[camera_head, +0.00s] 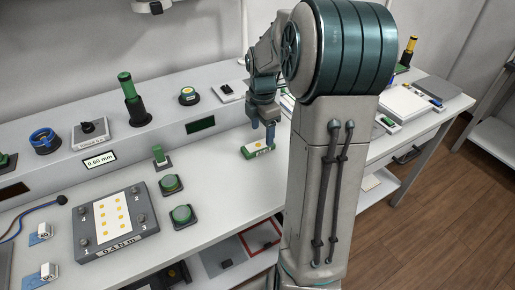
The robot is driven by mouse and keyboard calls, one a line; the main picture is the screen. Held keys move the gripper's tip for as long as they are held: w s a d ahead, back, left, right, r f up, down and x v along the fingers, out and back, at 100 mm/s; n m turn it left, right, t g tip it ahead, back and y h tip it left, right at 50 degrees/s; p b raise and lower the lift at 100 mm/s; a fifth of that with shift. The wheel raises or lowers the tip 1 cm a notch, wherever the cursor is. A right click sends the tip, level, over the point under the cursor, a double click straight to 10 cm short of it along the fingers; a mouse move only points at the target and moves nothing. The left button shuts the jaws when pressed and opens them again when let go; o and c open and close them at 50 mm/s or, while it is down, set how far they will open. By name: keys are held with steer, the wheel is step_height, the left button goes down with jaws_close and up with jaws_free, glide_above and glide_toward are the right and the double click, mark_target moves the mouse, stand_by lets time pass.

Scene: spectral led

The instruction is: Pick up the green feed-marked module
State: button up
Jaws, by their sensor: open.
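A small block-like module (256,151) with a green front edge and a pale, yellowish top lies on the bench, left of my arm column. Its marking is too small to read, so I cannot confirm that it says feed. My gripper (269,137) points down at the module's right end, very close above or around it. The jaws are open, but only one blue finger shows clearly. I cannot tell whether it touches the module. A similar small green-and-white piece (388,121) lies on the right-hand table.
A grey fixture plate (139,222) with yellow dots lies front left, beside two green round buttons (171,184) (182,215). A raised ledge behind carries a green-topped black cylinder (131,97) and a blue ring device (45,140). Bench around the module is mostly clear.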

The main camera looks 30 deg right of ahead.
mark_target(260, 144)
steer(key=f, duration=0.5)
steer(key=shift+w+a, duration=0.2)
steer(key=shift+a, duration=0.1)
steer(key=c, duration=1.1)
